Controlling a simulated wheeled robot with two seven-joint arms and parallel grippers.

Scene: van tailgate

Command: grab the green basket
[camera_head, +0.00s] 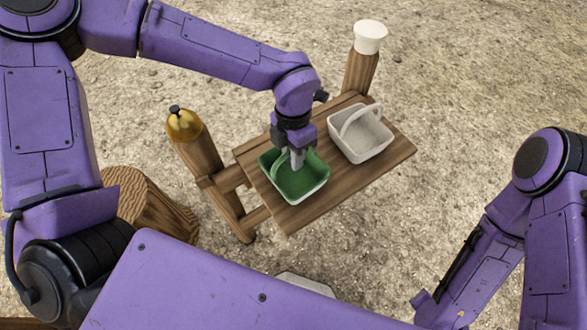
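The green basket (311,186) sits on the wooden table (360,180), near its left end. It has a green inside, a pale rim and an arched green handle. My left gripper (297,160) reaches down over the basket, with its fingers at the handle. The fingers are small and partly merge with the handle, so I cannot tell whether they are shut on it. My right arm is at the lower right, and its gripper fingers do not show clearly.
A white basket (362,146) with a raised handle stands on the table right of the green one. A white-topped post (370,37) stands behind, and a yellow lantern-like object (184,125) sits on a post at left. A wooden stump (150,205) is lower left. The table's front right is clear.

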